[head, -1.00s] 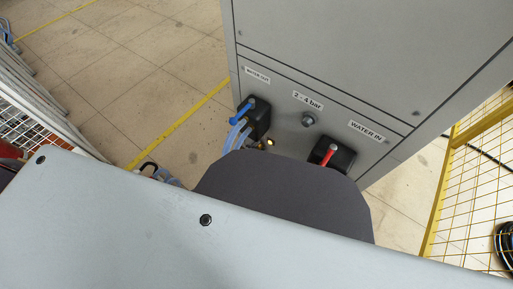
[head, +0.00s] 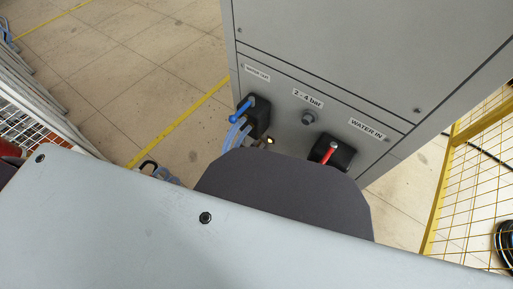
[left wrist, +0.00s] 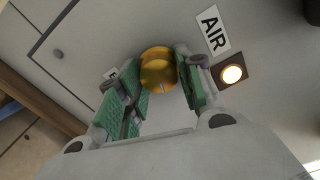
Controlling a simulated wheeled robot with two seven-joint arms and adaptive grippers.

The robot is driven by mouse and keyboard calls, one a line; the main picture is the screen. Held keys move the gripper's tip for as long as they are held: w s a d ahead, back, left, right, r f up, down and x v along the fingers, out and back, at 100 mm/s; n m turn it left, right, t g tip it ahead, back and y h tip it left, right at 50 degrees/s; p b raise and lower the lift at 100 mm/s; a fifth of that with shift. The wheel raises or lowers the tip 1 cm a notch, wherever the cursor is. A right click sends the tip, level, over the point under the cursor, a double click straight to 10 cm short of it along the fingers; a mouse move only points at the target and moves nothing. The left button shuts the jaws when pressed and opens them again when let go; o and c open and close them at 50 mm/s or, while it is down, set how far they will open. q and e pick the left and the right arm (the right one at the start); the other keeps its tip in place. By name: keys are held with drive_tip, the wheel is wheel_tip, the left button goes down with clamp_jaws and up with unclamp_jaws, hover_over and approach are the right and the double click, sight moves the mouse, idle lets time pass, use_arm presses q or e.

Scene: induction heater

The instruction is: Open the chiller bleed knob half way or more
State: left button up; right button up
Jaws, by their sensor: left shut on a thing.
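The bleed knob (left wrist: 158,68) is a round brass knob with a small slot mark on its face, seen in the left wrist view. My left gripper (left wrist: 154,80) has its green-padded fingers on either side of it and is shut on it. How far the knob is turned cannot be told. My right gripper is not in view.
The lamp (left wrist: 232,74) sits beside an AIR label (left wrist: 213,31). A blue-handled valve (head: 243,109) with hoses, a grey fitting (head: 308,118) and a red-handled valve (head: 329,152) are on the cabinet. A yellow mesh fence (head: 470,190) stands at right.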

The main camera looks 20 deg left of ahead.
use_arm(q)
drive_tip(key=shift+d+f+m, duration=0.1)
drive_tip(key=shift+m, duration=0.6)
drive_tip(key=o, duration=1)
drive_tip(key=shift+v, duration=6)
drive_tip(key=shift+w, duration=0.1)
